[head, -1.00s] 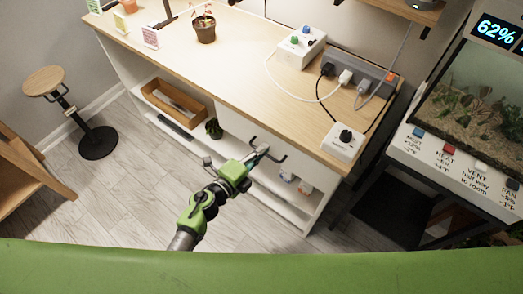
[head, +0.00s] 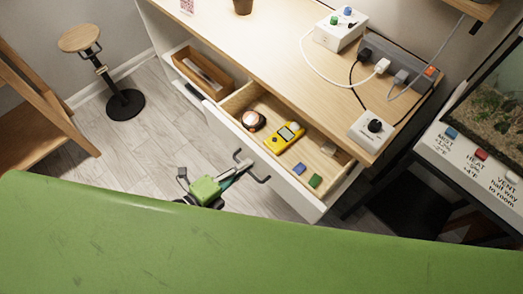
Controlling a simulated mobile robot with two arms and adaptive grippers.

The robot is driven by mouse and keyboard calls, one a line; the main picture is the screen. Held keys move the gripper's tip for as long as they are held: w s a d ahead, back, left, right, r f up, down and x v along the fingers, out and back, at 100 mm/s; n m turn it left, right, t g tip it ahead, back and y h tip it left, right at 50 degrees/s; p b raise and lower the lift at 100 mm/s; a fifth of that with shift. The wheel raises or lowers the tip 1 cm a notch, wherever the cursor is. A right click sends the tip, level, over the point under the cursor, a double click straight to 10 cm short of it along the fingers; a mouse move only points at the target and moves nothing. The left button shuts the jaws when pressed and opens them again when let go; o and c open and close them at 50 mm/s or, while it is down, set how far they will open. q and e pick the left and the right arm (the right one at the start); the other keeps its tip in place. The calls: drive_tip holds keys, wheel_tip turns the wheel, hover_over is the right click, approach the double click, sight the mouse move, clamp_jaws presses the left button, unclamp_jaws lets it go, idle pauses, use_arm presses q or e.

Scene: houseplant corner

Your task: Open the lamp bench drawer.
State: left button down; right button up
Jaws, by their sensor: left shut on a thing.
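The lamp bench drawer (head: 262,164) stands pulled out from under the bench top (head: 283,60) in the head view. Its wooden inside shows a yellow handheld device (head: 285,137), a round orange-and-dark item (head: 252,121), a blue block (head: 298,168), a green block (head: 315,181) and a small brownish item near the right end. My left gripper (head: 243,167) is shut on the dark drawer handle (head: 262,179) at the drawer's front. My right gripper is not in view.
A power strip (head: 398,68), a white box with knobs (head: 341,30) and a dial box (head: 371,131) lie on the bench. A terrarium stands right. A stool (head: 80,40) stands left on clear floor.

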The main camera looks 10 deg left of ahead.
use_arm(q)
drive_tip(key=f+v, duration=0.1)
drive_tip(key=v, duration=0.5)
drive_tip(key=shift+s+a, duration=0.2)
drive_tip(key=shift+s, duration=0.1)
drive_tip(key=shift+f, duration=0.1)
drive_tip(key=c, duration=2.5)
unclamp_jaws()
drive_tip(key=shift+c, duration=0.2)
drive_tip(key=v, duration=1.2)
